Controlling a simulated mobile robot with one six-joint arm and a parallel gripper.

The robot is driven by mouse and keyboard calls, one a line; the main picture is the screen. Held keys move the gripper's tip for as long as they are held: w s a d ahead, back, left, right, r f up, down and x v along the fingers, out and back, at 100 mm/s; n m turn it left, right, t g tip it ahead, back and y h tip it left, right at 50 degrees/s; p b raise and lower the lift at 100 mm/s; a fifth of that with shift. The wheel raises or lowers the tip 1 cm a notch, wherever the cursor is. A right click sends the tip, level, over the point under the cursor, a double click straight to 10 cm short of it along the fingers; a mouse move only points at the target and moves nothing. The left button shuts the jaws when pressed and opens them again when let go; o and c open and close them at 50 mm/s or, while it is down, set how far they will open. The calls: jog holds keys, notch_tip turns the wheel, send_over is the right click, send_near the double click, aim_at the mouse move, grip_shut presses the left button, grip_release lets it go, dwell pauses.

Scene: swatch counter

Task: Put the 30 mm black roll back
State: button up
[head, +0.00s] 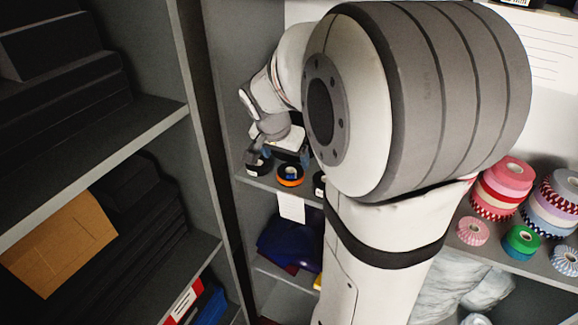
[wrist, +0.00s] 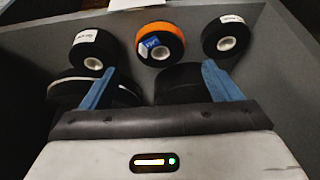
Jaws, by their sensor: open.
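My gripper (wrist: 160,74) is open, its two blue fingers apart above the shelf; it also shows over the left end of the shelf in the head view (head: 284,152). Three rolls lie flat ahead of the fingertips in the wrist view: a black roll (wrist: 96,48) at left, an orange-edged black roll (wrist: 160,30) in the middle and a black roll (wrist: 226,36) at right. Closer in, a dark roll with a pale band (wrist: 78,88) is by the left finger and another dark roll (wrist: 182,80) shows between the fingers. I cannot read widths on the labels.
My arm hides much of the shelf in the head view. Stacks of pink and patterned rolls (head: 502,185) and a green roll (head: 521,240) stand at the right. A grey upright panel (head: 222,150) borders the shelf at left, with a cardboard piece (head: 62,245) beyond it.

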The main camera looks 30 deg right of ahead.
jog(key=v, duration=0.5)
jog(key=s+a+f+n+y, duration=0.1)
jog(key=s+a+f+n, duration=0.1)
jog(key=s+a+n, duration=0.3)
jog(key=s+a+f+n+y, duration=0.2)
jog(key=s+a+n, duration=0.3)
jog(key=s, duration=0.6)
jog(key=shift+s+f, duration=0.2)
jog(key=shift+s, duration=0.1)
